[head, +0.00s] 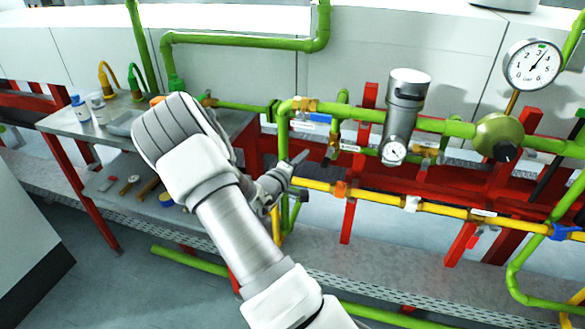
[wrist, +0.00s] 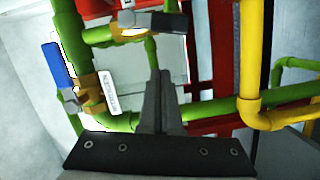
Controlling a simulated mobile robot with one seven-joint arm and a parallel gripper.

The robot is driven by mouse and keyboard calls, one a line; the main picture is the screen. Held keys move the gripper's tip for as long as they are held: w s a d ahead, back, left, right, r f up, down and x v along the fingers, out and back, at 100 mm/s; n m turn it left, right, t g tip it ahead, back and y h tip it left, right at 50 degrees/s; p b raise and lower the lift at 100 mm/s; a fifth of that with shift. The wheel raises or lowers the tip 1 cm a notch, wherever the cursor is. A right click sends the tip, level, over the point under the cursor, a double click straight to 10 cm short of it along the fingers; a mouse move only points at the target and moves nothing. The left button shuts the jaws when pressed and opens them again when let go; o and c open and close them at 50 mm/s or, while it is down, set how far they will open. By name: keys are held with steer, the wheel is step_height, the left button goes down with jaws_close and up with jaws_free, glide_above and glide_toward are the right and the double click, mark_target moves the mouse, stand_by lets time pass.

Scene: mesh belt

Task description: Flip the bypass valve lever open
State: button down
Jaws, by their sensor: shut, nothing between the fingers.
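In the wrist view a brass valve with a blue lever (wrist: 58,66) is at the left, beside a white tag (wrist: 108,92). A second brass valve with a grey and black lever (wrist: 168,22) is at the top, beyond the fingertips. The fingers appear apart from both levers. The tag lettering is too small to read, so I cannot tell which lever is the bypass one.
A yellow pipe (head: 380,196) with several valves runs across below the green pipes. A metal filter housing (head: 402,105), a round gauge (head: 532,65) and a green regulator (head: 498,136) are at the right. A metal bench (head: 60,122) with bottles and tools stands at the left.

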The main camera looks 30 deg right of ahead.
mark_target(325, 163)
steer(key=shift+s+d+f, duration=0.25)
steer(key=shift+s+d, duration=0.25)
steer(key=shift+s, duration=0.2)
steer(key=shift+s+d+f, duration=0.25)
steer(key=shift+s+d, duration=0.25)
steer(key=shift+s, duration=0.2)
steer(key=n, duration=0.1)
steer(key=s+d+f+n, duration=0.1)
steer(key=n, duration=0.1)
steer(key=shift+s+d+h, duration=0.1)
steer(key=shift+s+h, duration=0.15)
steer(key=shift+h, duration=0.05)
steer(key=shift+s+d, duration=0.1)
